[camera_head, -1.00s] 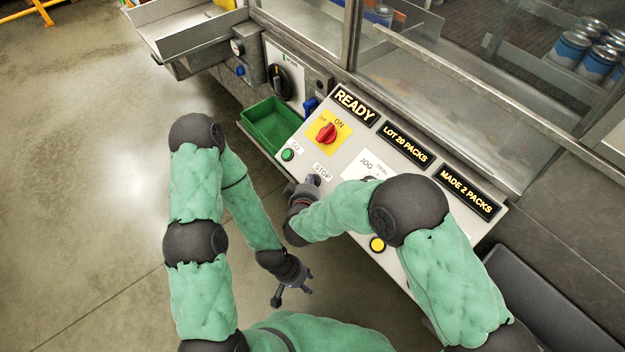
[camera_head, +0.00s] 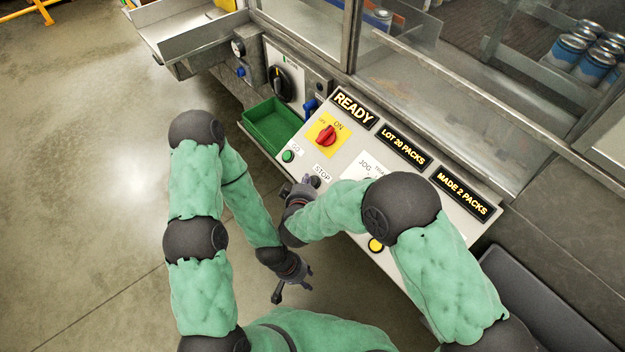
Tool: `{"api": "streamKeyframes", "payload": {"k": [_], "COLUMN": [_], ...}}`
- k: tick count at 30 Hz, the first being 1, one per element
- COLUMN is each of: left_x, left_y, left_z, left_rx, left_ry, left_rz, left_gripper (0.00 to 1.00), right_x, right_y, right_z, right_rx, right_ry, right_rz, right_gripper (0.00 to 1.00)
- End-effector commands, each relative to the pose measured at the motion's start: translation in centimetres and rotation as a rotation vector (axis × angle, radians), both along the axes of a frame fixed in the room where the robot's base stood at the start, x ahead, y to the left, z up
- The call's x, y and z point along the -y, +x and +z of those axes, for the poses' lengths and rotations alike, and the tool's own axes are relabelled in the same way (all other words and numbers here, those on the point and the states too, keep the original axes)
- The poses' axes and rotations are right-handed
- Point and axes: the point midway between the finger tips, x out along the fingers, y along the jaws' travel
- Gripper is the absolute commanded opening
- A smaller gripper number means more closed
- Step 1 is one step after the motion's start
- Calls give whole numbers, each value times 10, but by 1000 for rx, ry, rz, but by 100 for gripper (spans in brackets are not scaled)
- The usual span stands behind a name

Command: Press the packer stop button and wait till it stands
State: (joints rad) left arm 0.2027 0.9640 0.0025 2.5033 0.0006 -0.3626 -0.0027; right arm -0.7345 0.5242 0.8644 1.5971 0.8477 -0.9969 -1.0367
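The slanted control panel (camera_head: 296,172) has a white STOP label (camera_head: 322,173). Just below the label is a small dark round shape (camera_head: 315,181), which looks like the stop button. My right gripper (camera_head: 306,184) is right beside it at its left; I cannot tell whether they touch. Its fingers are small and partly hidden, so its opening is unclear. The status display reads READY (camera_head: 353,107). My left gripper (camera_head: 291,293) hangs below the panel with its fingers spread and nothing between them.
The panel also carries a green GO button (camera_head: 288,156), a red knob on a yellow plate (camera_head: 327,136), a JOG label (camera_head: 366,165) and a yellow button (camera_head: 376,245). A green tray (camera_head: 272,125) sits at the panel's left. Displays read LOT 20 PACKS (camera_head: 403,145) and MADE 2 PACKS (camera_head: 463,191).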

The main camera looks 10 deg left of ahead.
Motion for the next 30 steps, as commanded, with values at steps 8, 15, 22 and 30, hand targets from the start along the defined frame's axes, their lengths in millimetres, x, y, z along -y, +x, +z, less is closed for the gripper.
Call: {"api": "streamKeyframes", "payload": {"k": [8, 15, 22, 30], "left_x": [0, 0, 0, 0], "left_y": [0, -1, 1, 2], "left_z": [27, 41, 39, 39], "left_rx": [0, -1, 1, 3], "left_ry": [0, 0, 0, 1], "left_rz": [0, 1, -1, 0], "left_gripper": [40, 40, 40, 40], "right_x": [-8, -13, -15, -15], "right_y": [-10, -17, -19, -19], "right_z": [25, 38, 36, 35], "right_rx": [1, 0, -1, -2], "right_ry": [-1, -1, -1, -3], "right_rz": [1, 1, 7, 9], "right_gripper": [0, 0, 0, 0]}}
